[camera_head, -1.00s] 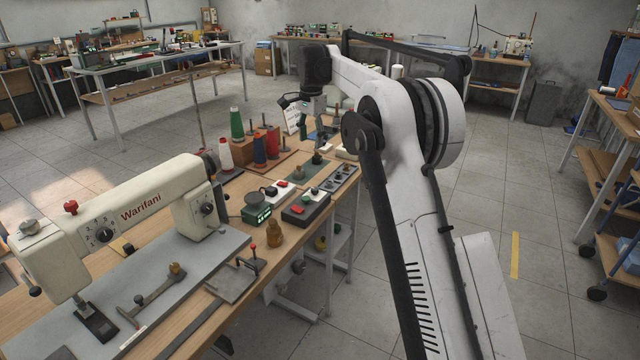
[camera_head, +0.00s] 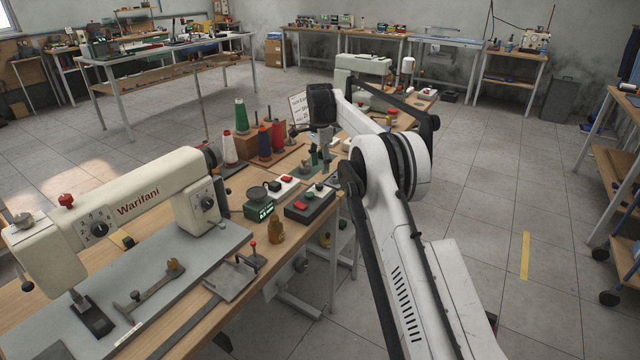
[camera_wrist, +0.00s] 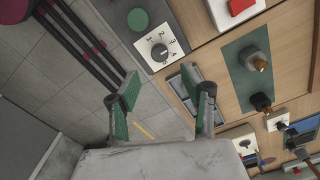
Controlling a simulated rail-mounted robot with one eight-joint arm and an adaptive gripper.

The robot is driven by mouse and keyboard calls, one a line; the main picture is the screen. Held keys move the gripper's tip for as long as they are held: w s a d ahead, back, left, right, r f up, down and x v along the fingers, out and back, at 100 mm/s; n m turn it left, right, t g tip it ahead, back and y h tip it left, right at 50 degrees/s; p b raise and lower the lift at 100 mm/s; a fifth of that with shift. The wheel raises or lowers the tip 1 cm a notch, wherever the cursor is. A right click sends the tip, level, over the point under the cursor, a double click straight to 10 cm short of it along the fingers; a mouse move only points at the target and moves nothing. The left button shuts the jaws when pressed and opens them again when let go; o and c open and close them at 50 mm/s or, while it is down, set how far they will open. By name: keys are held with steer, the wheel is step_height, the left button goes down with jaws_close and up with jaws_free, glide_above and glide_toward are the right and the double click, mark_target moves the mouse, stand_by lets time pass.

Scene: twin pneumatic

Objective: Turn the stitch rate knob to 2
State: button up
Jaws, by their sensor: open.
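The white sewing machine also has dials (camera_head: 100,229).
A green button (camera_wrist: 138,19) is beside the dial, and a red button (camera_wrist: 240,6) is on a white box nearby. Thread cones (camera_head: 241,118), a small scale (camera_head: 258,203) and a red-button box (camera_head: 308,205) stand on the bench. Open floor lies right of the bench.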

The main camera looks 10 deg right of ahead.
mark_target(320, 184)
step_height(320, 184, down, 7)
steer(key=shift+f, duration=0.2)
stand_by(0.3)
jaws_close()
